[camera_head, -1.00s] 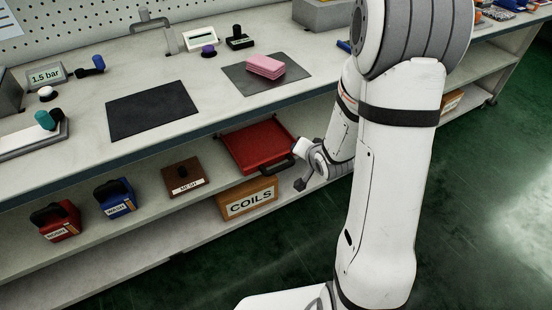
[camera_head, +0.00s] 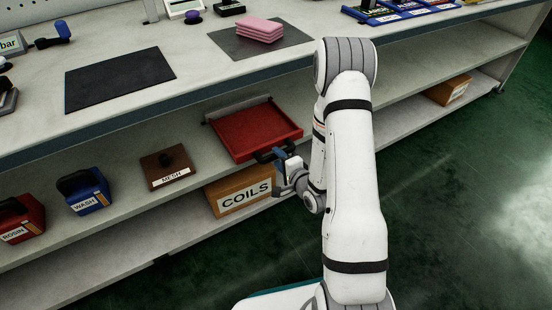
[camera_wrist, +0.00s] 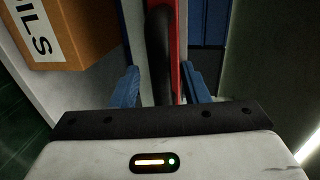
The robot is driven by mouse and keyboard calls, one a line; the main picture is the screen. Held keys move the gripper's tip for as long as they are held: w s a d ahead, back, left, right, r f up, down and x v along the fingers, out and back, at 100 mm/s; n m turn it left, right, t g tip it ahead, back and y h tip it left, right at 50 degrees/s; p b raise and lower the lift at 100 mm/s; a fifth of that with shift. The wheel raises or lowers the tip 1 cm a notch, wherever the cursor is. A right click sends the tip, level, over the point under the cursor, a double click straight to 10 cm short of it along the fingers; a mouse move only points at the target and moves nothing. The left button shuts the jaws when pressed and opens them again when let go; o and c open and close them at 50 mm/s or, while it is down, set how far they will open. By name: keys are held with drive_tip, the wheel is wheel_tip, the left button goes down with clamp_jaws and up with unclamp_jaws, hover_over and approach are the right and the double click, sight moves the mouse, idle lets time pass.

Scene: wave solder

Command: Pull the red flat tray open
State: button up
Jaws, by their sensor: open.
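The red flat tray (camera_head: 252,132) juts out from under the bench top, above the lower shelf. Its black handle (camera_head: 265,156) is on the front edge. My gripper (camera_head: 282,153) is at this handle. In the wrist view the black handle (camera_wrist: 160,50) lies between the two blue fingers of my open gripper (camera_wrist: 160,85), with a gap visible at the sides. The red tray front (camera_wrist: 177,50) runs just right of the handle.
A brown COILS box (camera_head: 240,192) stands on the lower shelf below the tray. A MESH box (camera_head: 170,168), a blue WASH container (camera_head: 87,192) and a red ROSIN container (camera_head: 20,222) stand to the left. Green floor (camera_head: 440,200) is free at right.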

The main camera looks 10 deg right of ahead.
drive_tip(key=shift+x, duration=1.25)
drive_tip(key=shift+d, duration=0.1)
clamp_jaws()
